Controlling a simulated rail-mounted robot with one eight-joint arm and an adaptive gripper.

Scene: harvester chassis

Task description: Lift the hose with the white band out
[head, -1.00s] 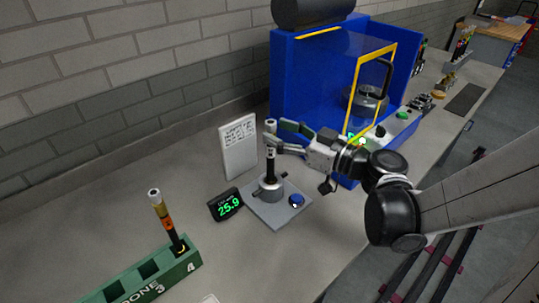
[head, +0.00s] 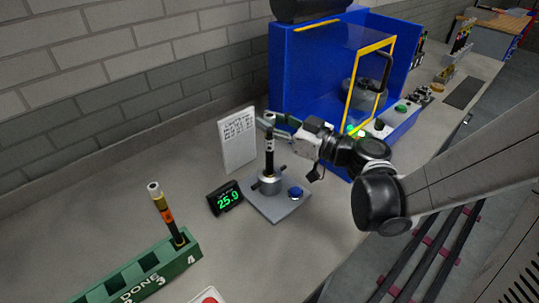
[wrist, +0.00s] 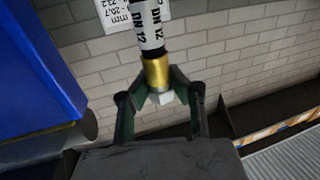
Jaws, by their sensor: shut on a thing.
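A dark upright hose (head: 269,160) stands above the grey gauge stand (head: 274,206), its lower end at the stand's round clamp. Whether that end is still inside the clamp is hard to tell. The wrist view shows its white band (wrist: 150,25) printed "DN 12", with a brass fitting (wrist: 157,72) and a silver nut at the end. My gripper (head: 268,124) reaches in from the right at the hose's top. Its green fingers (wrist: 162,98) are shut on the brass fitting end, one on each side.
A display (head: 227,200) reading 25.9 and a blue button (head: 296,192) are by the stand. A white sign (head: 238,140) stands behind. A blue machine (head: 310,75) is behind right. A green "DONE" rack (head: 150,274) holds an orange-banded hose (head: 165,211) in slot 4.

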